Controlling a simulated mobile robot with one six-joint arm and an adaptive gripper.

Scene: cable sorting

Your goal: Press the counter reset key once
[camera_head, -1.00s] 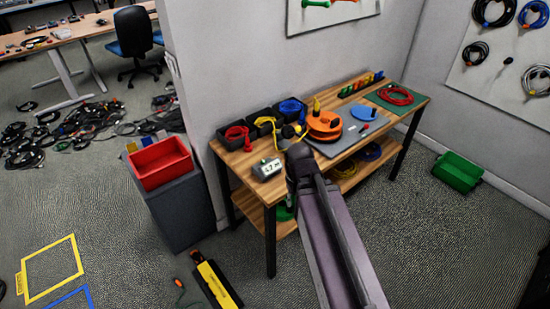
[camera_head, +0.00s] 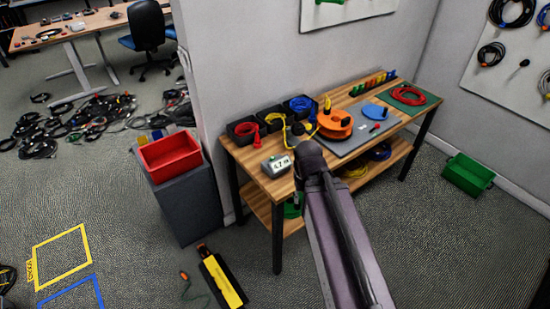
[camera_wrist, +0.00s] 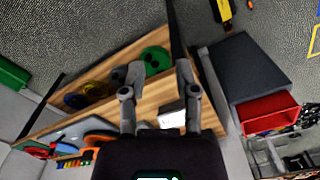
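The counter (camera_head: 276,166) is a small grey box with a pale display, standing near the front left of the wooden workbench (camera_head: 262,182). A small green spot shows on its top; I cannot tell whether this is the reset key. In the wrist view a pale box, likely the counter (camera_wrist: 172,117), shows between my finger bases, partly hidden by my gripper. My gripper (camera_wrist: 158,74) is open, its two fingers apart with nothing between them.
Black bins (camera_head: 243,130) with coloured cables stand behind the counter. An orange reel (camera_head: 335,124) sits on a grey plate to the right. A red bin (camera_head: 169,154) tops a grey cabinet left of the bench. A yellow-and-black object (camera_head: 222,282) lies on the floor.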

